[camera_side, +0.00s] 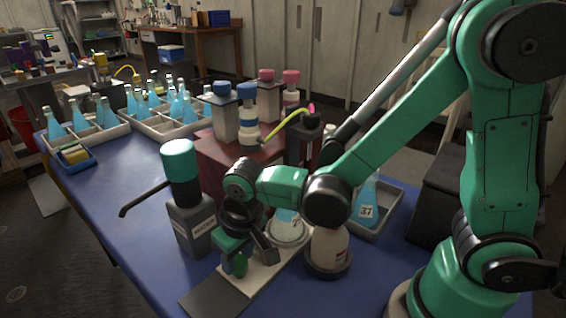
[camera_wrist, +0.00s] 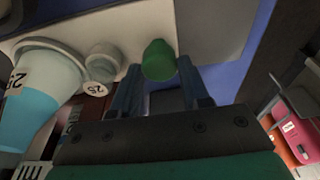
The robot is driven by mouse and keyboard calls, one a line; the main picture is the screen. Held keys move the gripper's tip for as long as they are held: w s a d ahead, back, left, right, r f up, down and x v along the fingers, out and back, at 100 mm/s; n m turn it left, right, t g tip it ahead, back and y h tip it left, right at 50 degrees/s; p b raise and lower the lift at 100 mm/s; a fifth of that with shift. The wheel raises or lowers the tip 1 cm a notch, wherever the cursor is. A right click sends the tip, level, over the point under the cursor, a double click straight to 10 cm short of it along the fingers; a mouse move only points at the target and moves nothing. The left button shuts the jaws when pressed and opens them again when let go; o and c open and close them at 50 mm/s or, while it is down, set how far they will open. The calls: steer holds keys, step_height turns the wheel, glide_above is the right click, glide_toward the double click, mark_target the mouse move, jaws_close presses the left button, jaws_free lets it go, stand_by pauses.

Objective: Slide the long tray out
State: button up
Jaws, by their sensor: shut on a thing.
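The long tray (camera_side: 262,278) is a narrow pale board lying along the front of the blue table, with a dark grey plate (camera_side: 208,300) at its near end. A green knob (camera_side: 240,264) stands up from it. My gripper (camera_side: 246,256) is low over the tray and shut on the knob. In the wrist view the knob (camera_wrist: 158,60) sits between the two fingertips (camera_wrist: 158,76). A flask with blue liquid (camera_wrist: 30,100) and a small pale capped piece (camera_wrist: 101,63) are beside the knob there. The tray's far end is hidden behind my arm.
A grey bottle with a green cap (camera_side: 188,215) stands close left of my gripper. A white bottle in a dark base (camera_side: 328,250) stands close right. A flask marked 37 (camera_side: 367,205) sits in a grey tray. Racks of blue flasks (camera_side: 165,125) are at the back; the left front table is clear.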

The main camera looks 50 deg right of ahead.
steer(key=shift+a, duration=3.75)
steer(key=o, duration=0.9)
steer(key=shift+o, duration=0.2)
steer(key=shift+r, duration=0.1)
step_height(320, 180, up, 7)
steer(key=shift+d, duration=0.15)
steer(key=s+d+r+t, duration=0.1)
steer(key=d+t, duration=0.1)
steer(key=d, duration=0.6)
steer(key=s+d+r+t, duration=0.2)
steer(key=d+t, duration=0.1)
steer(key=d, duration=0.6)
steer(key=shift+d, duration=0.15)
